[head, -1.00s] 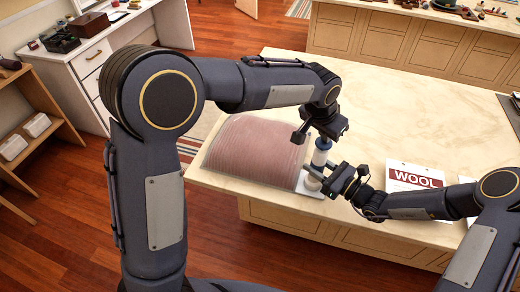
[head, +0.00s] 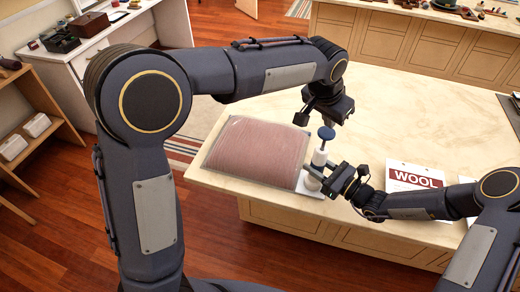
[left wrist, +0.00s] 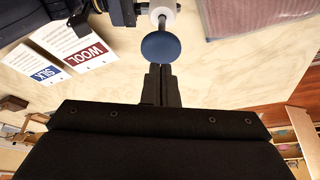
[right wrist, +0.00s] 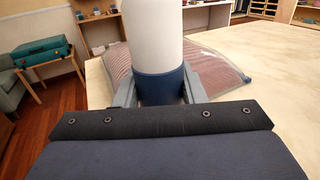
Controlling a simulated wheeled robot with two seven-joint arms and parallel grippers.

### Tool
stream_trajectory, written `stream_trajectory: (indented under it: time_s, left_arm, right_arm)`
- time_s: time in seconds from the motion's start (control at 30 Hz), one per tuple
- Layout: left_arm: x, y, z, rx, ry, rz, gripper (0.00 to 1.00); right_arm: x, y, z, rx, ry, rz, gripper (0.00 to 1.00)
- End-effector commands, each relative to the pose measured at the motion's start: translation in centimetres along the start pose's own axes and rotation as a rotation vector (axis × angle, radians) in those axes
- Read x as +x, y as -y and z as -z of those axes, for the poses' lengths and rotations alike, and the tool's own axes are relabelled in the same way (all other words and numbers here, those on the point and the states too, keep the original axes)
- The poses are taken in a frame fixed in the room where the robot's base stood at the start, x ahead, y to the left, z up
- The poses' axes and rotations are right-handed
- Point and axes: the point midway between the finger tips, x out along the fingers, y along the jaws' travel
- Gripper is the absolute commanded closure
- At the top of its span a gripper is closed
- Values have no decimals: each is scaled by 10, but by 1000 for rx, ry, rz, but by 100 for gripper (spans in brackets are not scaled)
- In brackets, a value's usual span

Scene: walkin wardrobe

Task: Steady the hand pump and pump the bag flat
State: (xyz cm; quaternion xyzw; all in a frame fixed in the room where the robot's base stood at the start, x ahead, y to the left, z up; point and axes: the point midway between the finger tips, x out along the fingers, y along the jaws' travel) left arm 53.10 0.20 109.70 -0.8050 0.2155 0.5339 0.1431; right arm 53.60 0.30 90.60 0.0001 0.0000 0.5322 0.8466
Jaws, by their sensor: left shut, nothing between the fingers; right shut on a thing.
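The hand pump (head: 318,160) stands upright on the table beside the bag's right edge. It has a white body, a blue band low down and a round blue knob (head: 326,133) on top. The knob also shows in the left wrist view (left wrist: 160,47). My left gripper (head: 327,118) is shut and empty, just above the knob. My right gripper (right wrist: 160,92) is shut on the pump's lower body at the blue band. The clear bag (head: 258,150) holds pinkish ribbed fabric and is still slightly domed.
A white desk (head: 100,55) and wooden shelves (head: 35,130) stand at the left.

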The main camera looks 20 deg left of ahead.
Motion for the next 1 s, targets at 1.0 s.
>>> stream_trajectory:
  time_s: [1.0]
  left_arm:
    - [48, 0, -21, 0, 4, 0, 100]
  right_arm:
    - [0, 0, 0, 0, 1, 0, 95]
